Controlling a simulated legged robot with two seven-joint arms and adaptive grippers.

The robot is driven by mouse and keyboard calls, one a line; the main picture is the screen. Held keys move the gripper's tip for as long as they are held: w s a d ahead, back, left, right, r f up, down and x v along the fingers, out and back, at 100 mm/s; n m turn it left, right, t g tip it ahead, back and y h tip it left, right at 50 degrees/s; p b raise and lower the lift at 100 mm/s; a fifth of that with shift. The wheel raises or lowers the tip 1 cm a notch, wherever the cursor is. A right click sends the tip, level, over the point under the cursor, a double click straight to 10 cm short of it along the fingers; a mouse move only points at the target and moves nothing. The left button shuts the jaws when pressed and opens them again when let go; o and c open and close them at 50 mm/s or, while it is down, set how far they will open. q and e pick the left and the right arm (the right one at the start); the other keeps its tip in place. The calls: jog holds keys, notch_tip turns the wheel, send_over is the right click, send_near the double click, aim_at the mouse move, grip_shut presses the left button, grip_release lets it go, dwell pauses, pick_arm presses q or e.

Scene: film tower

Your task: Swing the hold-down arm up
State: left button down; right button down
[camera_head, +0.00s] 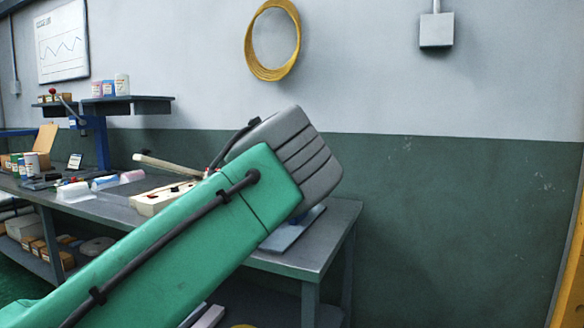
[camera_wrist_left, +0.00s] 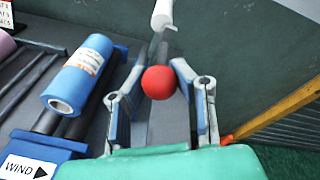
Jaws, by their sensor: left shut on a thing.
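In the left wrist view the red ball knob (camera_wrist_left: 159,83) sits between the two fingers of my left gripper (camera_wrist_left: 160,78), which is shut on it. I take it as the knob of the hold-down arm; the rest of that arm is mostly hidden or hard to make out. In the head view my green left forearm and grey wrist cross the middle of the picture and hide the fingers and what they hold. My right gripper is in neither view.
The wrist view shows a blue labelled roll (camera_wrist_left: 82,72), a WIND label (camera_wrist_left: 25,168) and a white cylinder (camera_wrist_left: 162,14). In the head view a workbench (camera_head: 320,240) holds a pale box (camera_head: 155,199) and several small items. A yellow structure (camera_head: 570,270) stands at far right.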

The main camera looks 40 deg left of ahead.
pick_arm(q)
jog(key=c, duration=1.2)
grip_release()
jog(key=shift+s+f, duration=0.15)
jog(key=shift+f, duration=0.2)
jog(key=shift+r, duration=0.15)
jog(key=shift+d+r, duration=0.1)
jog(key=v, duration=1.2)
jog(key=shift+f, duration=0.3)
